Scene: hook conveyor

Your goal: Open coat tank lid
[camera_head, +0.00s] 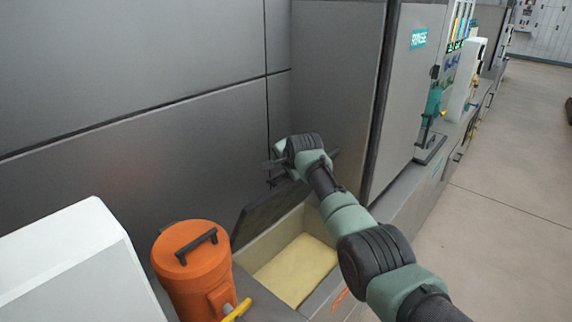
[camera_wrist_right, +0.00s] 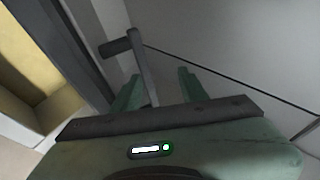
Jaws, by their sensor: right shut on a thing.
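The coat tank (camera_head: 322,236) is an open rectangular well with a pale yellow bottom, low in the middle of the head view. Its dark lid (camera_head: 268,214) is tilted up steeply along the far left side, near the grey wall. My right gripper (camera_head: 276,166) is above the lid, by the wall. In the right wrist view, my right gripper (camera_wrist_right: 160,90) is shut on the lid's grey bar handle (camera_wrist_right: 143,68), which passes between the green fingers. The yellow tank inside (camera_wrist_right: 28,65) shows at the left of that view. My left gripper is not in view.
An orange canister (camera_head: 194,277) with a black top handle and a yellow lever stands left of the tank. A white box (camera_head: 72,268) is at the lower left. A tall grey cabinet (camera_head: 335,85) rises behind the tank. Open floor (camera_head: 500,200) lies to the right.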

